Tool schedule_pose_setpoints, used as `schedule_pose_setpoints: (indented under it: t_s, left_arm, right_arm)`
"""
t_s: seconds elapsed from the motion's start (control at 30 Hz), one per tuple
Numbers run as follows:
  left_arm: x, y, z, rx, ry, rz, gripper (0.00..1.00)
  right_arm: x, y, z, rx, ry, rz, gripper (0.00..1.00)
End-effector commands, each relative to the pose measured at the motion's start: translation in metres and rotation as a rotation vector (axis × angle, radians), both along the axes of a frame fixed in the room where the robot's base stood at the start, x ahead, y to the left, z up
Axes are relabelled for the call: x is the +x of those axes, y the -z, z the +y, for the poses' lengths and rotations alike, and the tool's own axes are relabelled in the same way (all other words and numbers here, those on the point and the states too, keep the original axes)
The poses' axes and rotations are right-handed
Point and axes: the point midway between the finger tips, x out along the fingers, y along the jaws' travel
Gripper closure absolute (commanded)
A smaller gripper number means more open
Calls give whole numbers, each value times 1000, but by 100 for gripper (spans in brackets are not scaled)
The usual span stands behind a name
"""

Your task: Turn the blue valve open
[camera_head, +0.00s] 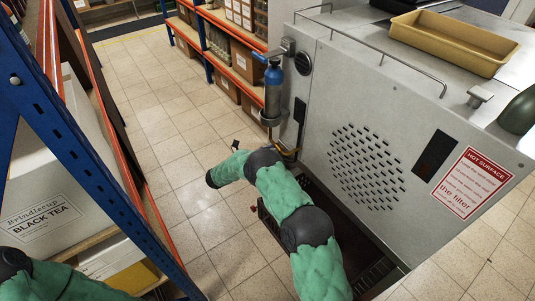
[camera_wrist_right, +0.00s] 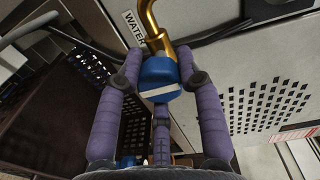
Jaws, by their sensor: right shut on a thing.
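The blue valve (camera_wrist_right: 158,76) is a blue knob with a pale stripe, below a bent brass pipe (camera_wrist_right: 153,28) in the right wrist view. My right gripper (camera_wrist_right: 160,62) has its purple fingers around the knob, on its left, right and near sides, and is shut on it. How far the valve is turned cannot be told. In the head view my right arm reaches to the side of the metal machine (camera_head: 360,110); the arm hides the valve and the right gripper there. My left arm shows at the bottom left corner, its gripper out of view.
A label reading WATER (camera_wrist_right: 134,27) is beside the pipe. A blue-topped cylinder (camera_head: 272,90) hangs on the machine's side. A shelf rack (camera_head: 115,185) stands at the left, with open tiled floor between. A tan tray (camera_head: 440,42) sits on the machine.

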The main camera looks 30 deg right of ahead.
Motion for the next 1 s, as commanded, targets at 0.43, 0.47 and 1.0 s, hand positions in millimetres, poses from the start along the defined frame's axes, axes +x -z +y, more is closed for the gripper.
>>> schedule_pose_setpoints:
  t_s: [0.43,0.47,1.0]
  left_arm:
    - [0,0,0,0,0,0,60]
    - [0,0,0,0,0,0,60]
    - [0,0,0,0,0,0,60]
  right_arm:
    - [0,1,0,1,0,1,39]
    - [0,1,0,0,0,1,39]
    - [-6,-2,79,1,-4,2,39]
